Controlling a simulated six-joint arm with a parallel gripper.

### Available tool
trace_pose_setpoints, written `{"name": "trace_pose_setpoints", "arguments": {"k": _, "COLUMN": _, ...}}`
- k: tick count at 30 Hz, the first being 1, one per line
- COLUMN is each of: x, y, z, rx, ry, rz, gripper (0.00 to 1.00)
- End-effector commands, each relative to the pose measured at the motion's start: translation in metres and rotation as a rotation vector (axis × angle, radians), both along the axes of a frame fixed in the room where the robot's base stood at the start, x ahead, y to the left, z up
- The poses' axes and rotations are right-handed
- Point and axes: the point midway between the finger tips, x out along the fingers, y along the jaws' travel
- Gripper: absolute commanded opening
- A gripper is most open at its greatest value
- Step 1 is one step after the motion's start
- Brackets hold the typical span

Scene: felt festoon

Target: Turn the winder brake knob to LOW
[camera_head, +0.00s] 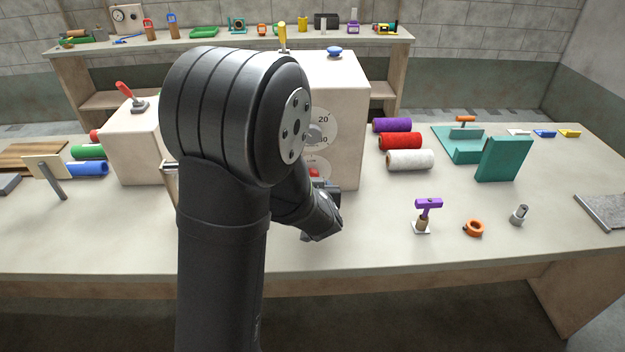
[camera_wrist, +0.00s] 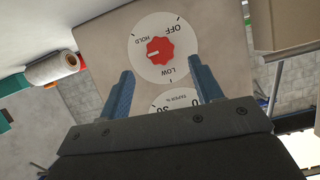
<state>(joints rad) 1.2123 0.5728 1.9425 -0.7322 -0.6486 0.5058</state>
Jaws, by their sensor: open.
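The red winder brake knob (camera_wrist: 158,51) sits at the centre of a round white dial (camera_wrist: 138,60) marked HOLD, OFF and LOW, which appears turned over in the wrist view. A white mark on the knob points to the picture's left, not at the word LOW. My gripper (camera_wrist: 163,66) is open, its two blue fingers apart on either side of the lower dial, empty and seemingly short of the knob. In the head view the red knob (camera_head: 314,172) is partly hidden behind my arm, on the front of the pale winder box (camera_head: 345,90).
A second dial (camera_wrist: 175,101), marked with numbers, adjoins the knob's dial. Purple (camera_head: 392,125), red (camera_head: 400,142) and white (camera_head: 410,160) rolls lie right of the box. A purple-headed tool (camera_head: 428,205) and an orange ring (camera_head: 474,228) stand nearer the front edge. A lever box (camera_head: 130,150) stands left.

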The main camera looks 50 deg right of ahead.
Motion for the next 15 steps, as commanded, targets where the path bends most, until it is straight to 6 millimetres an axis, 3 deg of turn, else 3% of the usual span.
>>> {"name": "trace_pose_setpoints", "arguments": {"k": 6, "x": 0.025, "y": -0.023, "z": -0.014, "rx": -0.001, "ry": 0.001, "rz": 0.003, "gripper": 0.59}}
{"name": "trace_pose_setpoints", "arguments": {"k": 15, "x": 0.039, "y": -0.037, "z": -0.023, "rx": 0.0, "ry": 0.0, "rz": 0.0, "gripper": 0.59}}
